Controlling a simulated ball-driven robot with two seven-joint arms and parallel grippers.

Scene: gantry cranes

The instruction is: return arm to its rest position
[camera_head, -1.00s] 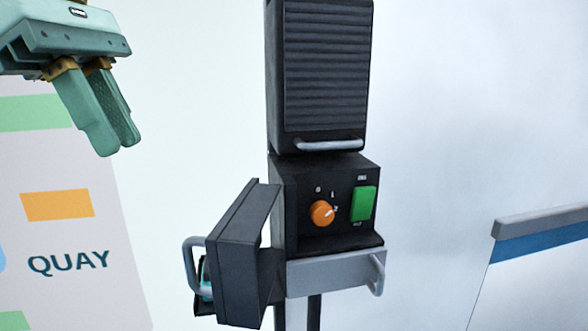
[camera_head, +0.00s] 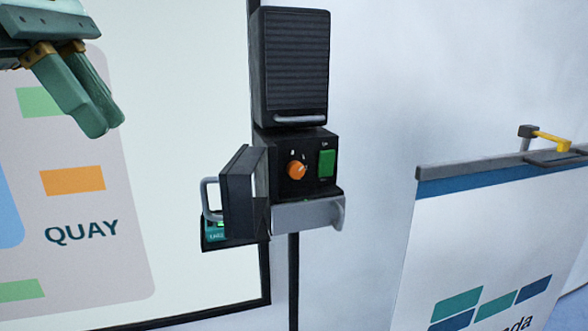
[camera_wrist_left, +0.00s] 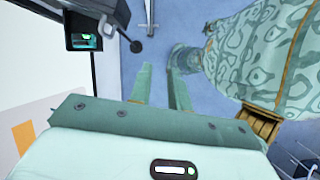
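My left gripper (camera_head: 98,133) hangs at the upper left of the head view, its two teal fingers pointing down and to the right. In the left wrist view the fingers (camera_wrist_left: 160,75) stand apart with bare floor showing between them, so it is open and empty. It touches nothing that I can see. My right gripper is in neither view.
A black control box (camera_head: 295,150) with an orange knob (camera_head: 296,170) and green switch (camera_head: 326,162) is on a post. Its side flap (camera_head: 240,190) stands open. A QUAY board (camera_head: 120,275) is behind at left; a banner stand (camera_head: 480,230) stands right.

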